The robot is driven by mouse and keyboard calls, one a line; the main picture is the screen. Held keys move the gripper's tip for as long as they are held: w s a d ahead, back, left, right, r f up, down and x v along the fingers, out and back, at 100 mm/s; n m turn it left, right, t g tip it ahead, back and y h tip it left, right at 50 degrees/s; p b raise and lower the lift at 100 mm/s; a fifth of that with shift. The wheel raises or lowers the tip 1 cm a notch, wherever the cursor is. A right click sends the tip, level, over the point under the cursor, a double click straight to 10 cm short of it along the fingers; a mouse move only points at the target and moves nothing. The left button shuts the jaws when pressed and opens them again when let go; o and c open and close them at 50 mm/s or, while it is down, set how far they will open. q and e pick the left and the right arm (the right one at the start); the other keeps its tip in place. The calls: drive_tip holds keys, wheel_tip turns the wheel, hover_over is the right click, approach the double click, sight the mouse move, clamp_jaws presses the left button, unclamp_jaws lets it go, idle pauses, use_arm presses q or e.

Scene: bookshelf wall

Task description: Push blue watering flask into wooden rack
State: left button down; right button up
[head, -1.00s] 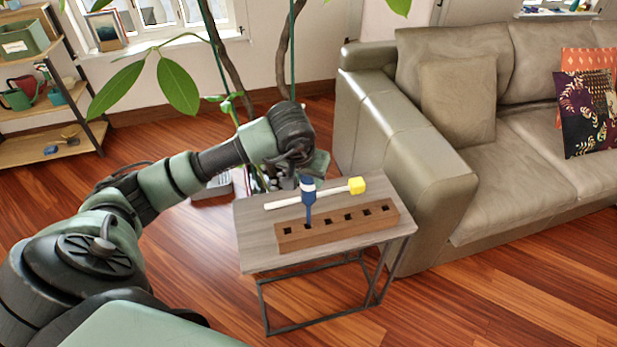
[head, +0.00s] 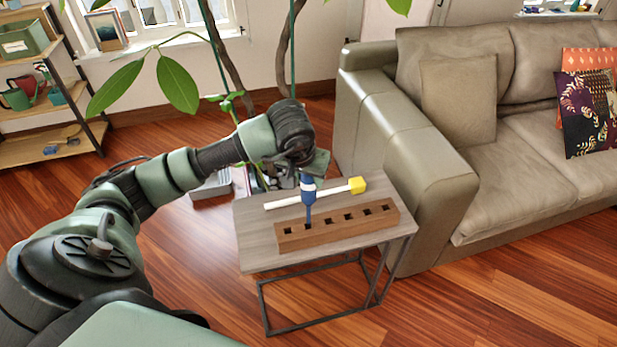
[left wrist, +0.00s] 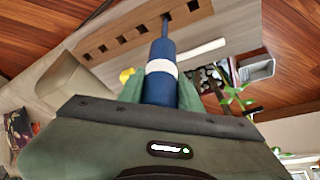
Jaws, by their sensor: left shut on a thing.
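The blue watering flask (head: 308,190) has a white band and a narrow lower stem. It stands about upright over the wooden rack (head: 340,232), a long brown block with a row of square holes. The stem meets the rack at the second hole from the left; how deep it sits is hard to tell. My left gripper (head: 308,172) is shut on the flask's upper part. The left wrist view shows the flask (left wrist: 161,82) between the green fingers, its stem pointing to a hole in the rack (left wrist: 130,42). My right gripper is not in view.
The rack lies on a small grey side table (head: 262,250). A white-handled mallet with a yellow head (head: 357,186) lies behind the rack. A grey sofa (head: 440,170) stands close on the right, and a plant (head: 235,100) rises behind the table.

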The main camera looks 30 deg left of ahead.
sight(308, 193)
use_arm(q)
drive_tip(key=shift+b, duration=0.4)
idle(0.8)
drive_tip(key=shift+f, duration=0.25)
drive_tip(key=shift+f+b, duration=2.65)
drive_tip(key=c, duration=0.9)
unclamp_jaws()
drive_tip(key=o, duration=0.4)
drive_tip(key=shift+r, duration=0.15)
